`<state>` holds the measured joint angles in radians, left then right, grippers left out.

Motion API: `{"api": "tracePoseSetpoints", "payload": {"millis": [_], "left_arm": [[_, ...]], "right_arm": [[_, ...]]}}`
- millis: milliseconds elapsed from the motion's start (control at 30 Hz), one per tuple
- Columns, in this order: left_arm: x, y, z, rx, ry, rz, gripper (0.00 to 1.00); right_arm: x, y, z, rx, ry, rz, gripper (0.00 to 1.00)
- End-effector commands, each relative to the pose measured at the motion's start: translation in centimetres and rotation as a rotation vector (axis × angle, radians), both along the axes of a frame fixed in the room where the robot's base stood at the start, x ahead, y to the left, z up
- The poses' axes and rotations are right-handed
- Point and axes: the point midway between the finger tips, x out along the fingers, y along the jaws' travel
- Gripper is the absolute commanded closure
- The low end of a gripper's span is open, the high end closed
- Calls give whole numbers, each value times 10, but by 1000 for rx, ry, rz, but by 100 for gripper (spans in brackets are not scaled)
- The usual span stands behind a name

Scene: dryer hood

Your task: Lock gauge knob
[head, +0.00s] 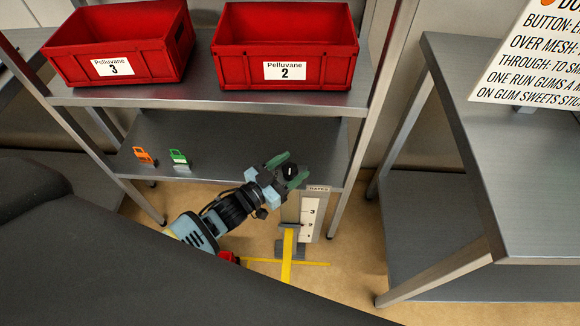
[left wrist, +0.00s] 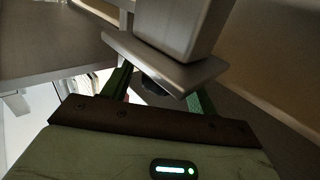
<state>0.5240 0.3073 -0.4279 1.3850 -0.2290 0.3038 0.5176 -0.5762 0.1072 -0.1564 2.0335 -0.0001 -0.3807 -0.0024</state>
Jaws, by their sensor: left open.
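A small black knob (head: 290,171) shows between the green fingertips of my left gripper (head: 288,169) in the head view. The gripper is open, with one finger on either side of the knob; I cannot tell whether either touches it. In the left wrist view a dark round part, seemingly the knob (left wrist: 156,89), sits under a grey metal plate (left wrist: 165,62), between the green fingers (left wrist: 160,92). The plate hides the finger ends. A white numbered gauge plate (head: 309,216) stands just below and right of the gripper. My right gripper is out of view.
A metal shelf holds red crates (head: 120,45) and (head: 287,48) above, and an orange item (head: 144,155) and a green item (head: 179,156) below. A yellow marking (head: 288,258) lies near the gauge foot. A grey table (head: 500,150) stands right.

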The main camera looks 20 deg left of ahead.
Motion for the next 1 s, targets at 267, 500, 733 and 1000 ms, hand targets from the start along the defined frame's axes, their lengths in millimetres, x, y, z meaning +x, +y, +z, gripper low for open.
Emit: {"api": "tracePoseSetpoints", "payload": {"millis": [267, 500, 733, 1000], "left_arm": [[1, 0, 0, 0, 0, 0, 45], [1, 0, 0, 1, 0, 0, 77], [1, 0, 0, 2, -1, -6, 86], [1, 2, 0, 8, -2, -96, 86]], "right_arm": [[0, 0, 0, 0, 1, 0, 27], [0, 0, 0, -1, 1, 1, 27], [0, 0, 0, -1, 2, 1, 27], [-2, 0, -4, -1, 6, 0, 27]]}}
